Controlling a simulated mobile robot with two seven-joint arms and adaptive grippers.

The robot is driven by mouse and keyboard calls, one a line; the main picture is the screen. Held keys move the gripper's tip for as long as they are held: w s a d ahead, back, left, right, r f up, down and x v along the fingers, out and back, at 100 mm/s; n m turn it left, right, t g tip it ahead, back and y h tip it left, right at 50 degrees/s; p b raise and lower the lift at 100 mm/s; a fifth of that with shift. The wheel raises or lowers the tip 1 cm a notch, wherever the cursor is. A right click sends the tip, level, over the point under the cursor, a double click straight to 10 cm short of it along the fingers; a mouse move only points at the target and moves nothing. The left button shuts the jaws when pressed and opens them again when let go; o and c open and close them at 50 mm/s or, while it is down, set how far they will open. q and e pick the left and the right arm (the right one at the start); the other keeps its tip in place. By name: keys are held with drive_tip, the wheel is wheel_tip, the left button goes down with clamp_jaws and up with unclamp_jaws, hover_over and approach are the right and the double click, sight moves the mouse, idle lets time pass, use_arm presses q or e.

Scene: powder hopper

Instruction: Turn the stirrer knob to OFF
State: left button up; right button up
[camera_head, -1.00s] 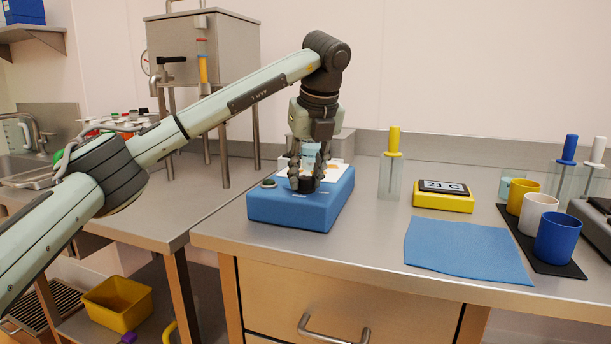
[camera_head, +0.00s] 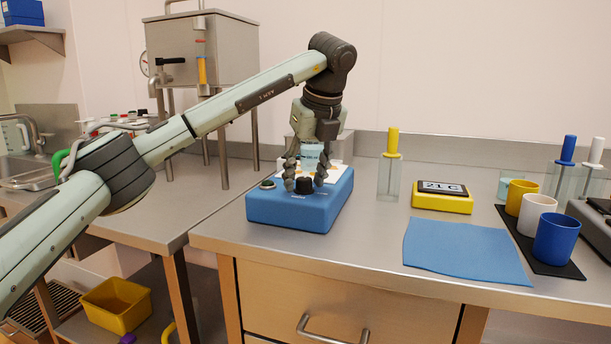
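The stirrer is a blue box (camera_head: 285,211) on the steel worktop, with a white top plate at its back. Its black knob (camera_head: 304,186) stands on the front part of the top. My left gripper (camera_head: 305,184) points down over the stirrer. Its fingers are spread, one on each side of the knob, with visible gaps between them and the knob. A clear beaker-like vessel shows faintly behind the fingers. The knob's markings are too small to read. My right gripper is not in view.
A clear holder with a yellow-handled tool (camera_head: 392,165), a yellow device with a display (camera_head: 441,197) and a blue cloth (camera_head: 465,250) lie to the right. Several cups stand on a black mat (camera_head: 545,258). A steel hopper (camera_head: 205,50) stands at the back left.

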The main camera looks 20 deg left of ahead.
use_arm(q)
drive_tip(key=v, duration=1.2)
drive_tip(key=shift+a, duration=0.1)
